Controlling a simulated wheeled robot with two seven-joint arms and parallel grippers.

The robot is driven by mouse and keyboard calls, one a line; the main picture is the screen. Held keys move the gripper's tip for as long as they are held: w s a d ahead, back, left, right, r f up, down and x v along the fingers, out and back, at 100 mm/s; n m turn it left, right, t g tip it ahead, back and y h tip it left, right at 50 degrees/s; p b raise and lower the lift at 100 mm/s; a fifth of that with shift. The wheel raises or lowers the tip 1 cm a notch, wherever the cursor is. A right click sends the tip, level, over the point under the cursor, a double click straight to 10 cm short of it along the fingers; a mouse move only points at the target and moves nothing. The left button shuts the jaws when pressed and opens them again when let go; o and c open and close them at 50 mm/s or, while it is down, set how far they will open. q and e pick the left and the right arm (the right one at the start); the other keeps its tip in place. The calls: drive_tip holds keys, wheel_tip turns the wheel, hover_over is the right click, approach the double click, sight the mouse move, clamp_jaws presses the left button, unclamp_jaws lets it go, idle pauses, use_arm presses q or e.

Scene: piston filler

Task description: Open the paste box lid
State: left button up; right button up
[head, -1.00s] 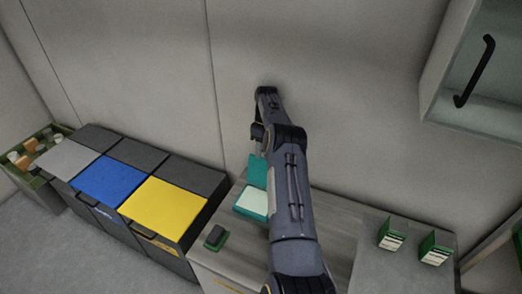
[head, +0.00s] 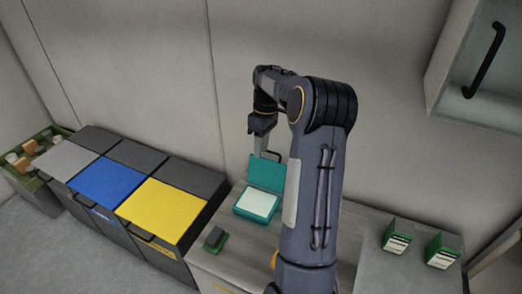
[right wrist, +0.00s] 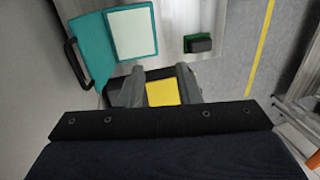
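The teal paste box (head: 240,211) stands on the grey counter, with a pale surface inside (head: 258,202). Its teal lid (head: 267,172) stands raised at the back, so the box is open. In the right wrist view, the lid (right wrist: 90,48) lies left of the pale inside (right wrist: 132,34), with a dark handle (right wrist: 72,62) on its far-left edge. My right gripper (head: 262,150) is above and just behind the lid in the head view. Its two fingers (right wrist: 159,92) are apart with nothing between them, clear of the box in the wrist view. My left gripper is out of view.
A dark block on a green base (head: 215,238) sits on the counter left of the box. Bins with grey, blue and yellow lids (head: 163,207) stand further left. Two green boxes (head: 397,235) are at right. A wall cabinet with a black handle (head: 484,60) hangs upper right.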

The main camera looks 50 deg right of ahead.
drive_tip(key=shift+s+a+r, duration=0.3)
drive_tip(key=shift+s+a, duration=0.2)
drive_tip(key=shift+a, duration=0.1)
drive_tip(key=shift+f, duration=0.3)
drive_tip(key=c, duration=0.4)
drive_tip(key=f+m+t+y+b, duration=0.1)
drive_tip(key=f, duration=0.1)
drive_tip(key=a+f+m+t+y+b, duration=0.1)
drive_tip(key=f+b, duration=0.1)
drive_tip(key=s+f+m+y+b, duration=0.1)
drive_tip(key=f+b, duration=0.1)
drive_tip(key=shift+a+f+m+t+y, duration=0.15)
drive_tip(key=shift+f+m+t+y, duration=0.15)
drive_tip(key=shift+m+t, duration=0.1)
clamp_jaws()
drive_tip(key=s+d+f+m+t+h+b, duration=0.4)
drive_tip(key=d+m+t+b, duration=0.25)
drive_tip(key=d+m, duration=0.35)
drive_tip(key=s+d+f+m+t+h+b, duration=0.45)
drive_tip(key=d+m+t, duration=0.35)
drive_tip(key=m, duration=0.4)
drive_tip(key=w+a+b, duration=0.1)
drive_tip(key=w+a, duration=0.1)
drive_tip(key=w, duration=0.7)
drive_tip(key=shift+w+r, duration=0.3)
drive_tip(key=shift+r, duration=0.05)
